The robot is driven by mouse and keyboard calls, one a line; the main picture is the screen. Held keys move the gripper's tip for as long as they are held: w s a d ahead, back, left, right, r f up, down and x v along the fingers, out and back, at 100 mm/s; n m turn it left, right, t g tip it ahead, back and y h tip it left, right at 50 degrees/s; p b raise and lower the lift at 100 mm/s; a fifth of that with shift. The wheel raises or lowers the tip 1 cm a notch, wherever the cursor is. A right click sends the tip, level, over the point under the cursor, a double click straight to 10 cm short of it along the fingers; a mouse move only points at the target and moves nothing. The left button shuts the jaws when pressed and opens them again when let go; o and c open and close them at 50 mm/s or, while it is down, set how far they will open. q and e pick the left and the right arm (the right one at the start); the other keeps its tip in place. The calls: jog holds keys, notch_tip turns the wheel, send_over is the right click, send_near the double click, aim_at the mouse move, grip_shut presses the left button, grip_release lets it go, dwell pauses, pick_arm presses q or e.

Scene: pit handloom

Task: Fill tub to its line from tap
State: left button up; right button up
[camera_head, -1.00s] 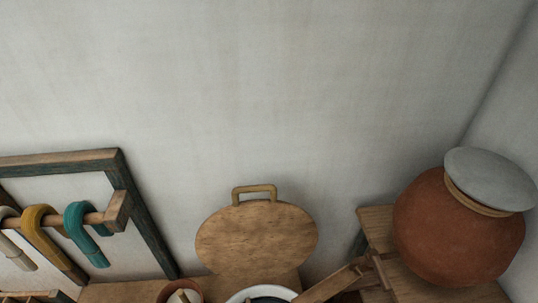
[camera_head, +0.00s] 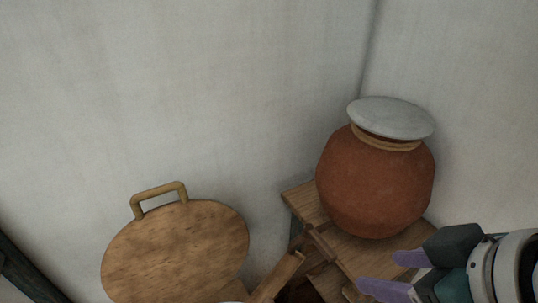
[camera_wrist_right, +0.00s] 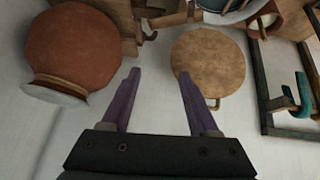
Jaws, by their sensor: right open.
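The rust-brown clay pot (camera_head: 375,182) with a grey lid (camera_head: 392,117) stands on a wooden stand at the right; it also shows in the right wrist view (camera_wrist_right: 70,45). I cannot make out a tap clearly. A white-rimmed vessel, possibly the tub, shows only partly at the top of the right wrist view (camera_wrist_right: 226,16); its fill line and water level cannot be told. My right gripper (camera_head: 398,274) is open and empty, its purple fingers in front of the pot's stand at lower right. It also shows in the right wrist view (camera_wrist_right: 159,74). My left gripper is not in view.
A round wooden lid (camera_head: 178,252) with a handle leans against the wall. The wooden stand (camera_head: 305,205) has slanting wooden pieces (camera_head: 278,276) beside it. A dark frame with a hanging teal hank (camera_wrist_right: 304,90) stands beyond the round lid. Bare wall fills the upper area.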

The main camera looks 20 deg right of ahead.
jog(key=w+d+f+t+b, duration=0.3)
jog(key=w+f+b, duration=0.1)
jog(key=f+b, duration=0.55)
jog(key=w+d+f+t+b, duration=0.2)
jog(key=w+f+b, duration=0.2)
jog(key=f+b, duration=0.55)
jog(key=n+t+y+b, duration=0.25)
jog(key=t+b, duration=0.35)
jog(key=b, duration=0.9)
send_near(328, 251)
jog(key=w, duration=0.2)
jog(key=shift+m, duration=0.25)
jog(key=w, duration=0.5)
jog(key=w+a+b, duration=0.1)
jog(key=w, duration=0.2)
jog(key=shift+w+f, duration=0.15)
jog(key=shift+f, duration=0.2)
jog(key=c, duration=0.4)
grip_shut()
